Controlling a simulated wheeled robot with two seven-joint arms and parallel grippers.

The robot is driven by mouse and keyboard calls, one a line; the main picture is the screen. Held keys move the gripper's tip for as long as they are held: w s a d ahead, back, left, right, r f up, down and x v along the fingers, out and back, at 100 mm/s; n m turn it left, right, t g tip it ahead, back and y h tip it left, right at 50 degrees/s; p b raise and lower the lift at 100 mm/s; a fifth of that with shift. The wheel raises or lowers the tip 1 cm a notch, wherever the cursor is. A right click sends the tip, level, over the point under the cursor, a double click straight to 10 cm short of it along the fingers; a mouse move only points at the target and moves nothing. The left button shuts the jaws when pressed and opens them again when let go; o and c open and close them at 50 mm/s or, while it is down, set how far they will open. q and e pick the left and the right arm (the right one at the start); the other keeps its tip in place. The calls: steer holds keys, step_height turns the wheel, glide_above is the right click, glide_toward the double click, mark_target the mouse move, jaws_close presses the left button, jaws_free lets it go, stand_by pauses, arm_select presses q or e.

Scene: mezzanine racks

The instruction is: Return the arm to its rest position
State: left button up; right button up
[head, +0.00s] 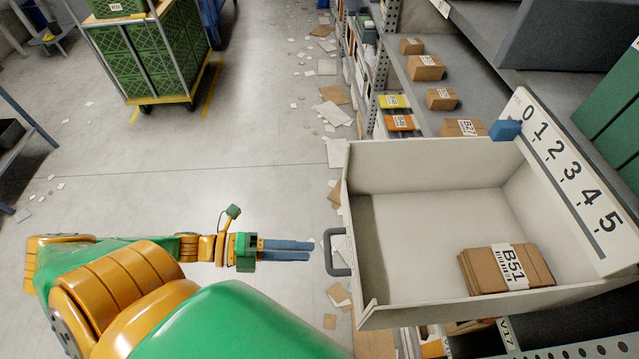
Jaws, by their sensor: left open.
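My left gripper (287,250) is at the end of the green and orange arm that comes in from the left. Its grey-blue fingers point right, and it holds nothing that I can see. The fingertips are a little left of the grey handle (337,252) of an open, pale drawer (420,285), with a small gap between them. Inside the drawer, a stack of brown cardboard packets labelled B51 (480,272) lies at the front right. My right gripper is not in the view.
A number board (565,175) with a blue marker (505,130) stands along the drawer's right side. Grey shelves with small boxes (425,68) are behind it. A cart with green crates (145,60) stands at the back left. Paper scraps litter the floor; the middle floor is mostly clear.

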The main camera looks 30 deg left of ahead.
arm_select(q)
steer(key=shift+s+a+r, duration=0.1)
steer(key=shift+s+a, duration=0.15)
steer(key=shift+a, duration=0.1)
